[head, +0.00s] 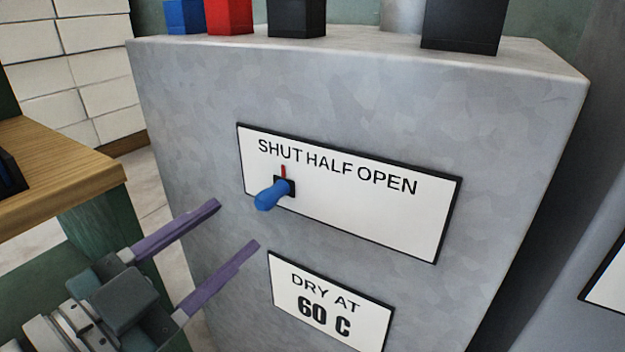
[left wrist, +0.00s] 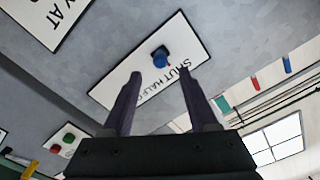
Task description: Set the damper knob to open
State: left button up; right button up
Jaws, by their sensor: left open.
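The damper knob (head: 272,193) is a blue lever on a small black base, with a thin red pointer above it. It sits on a white label plate (head: 380,215) reading SHUT, HALF, OPEN, on the grey cabinet front. The pointer stands under SHUT, near its right end. My left gripper (head: 239,226), with purple fingers, is open and empty, below and left of the knob and apart from it. In the left wrist view the knob (left wrist: 160,57) shows beyond and between the open fingertips. My right gripper is not in view.
A second plate (head: 330,308) reading DRY AT 60 C is below the knob plate. Blue, red and black blocks (head: 297,18) stand on the cabinet top (head: 360,45). A wooden table (head: 60,170) is at the left.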

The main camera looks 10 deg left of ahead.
aim_at(259, 205)
pick_arm(q)
jog(key=b+x, duration=0.1)
jog(key=x, duration=0.6)
jog(key=shift+w+d, duration=0.1)
jog(key=shift+w, duration=0.3)
grip_shut()
dwell(0.9)
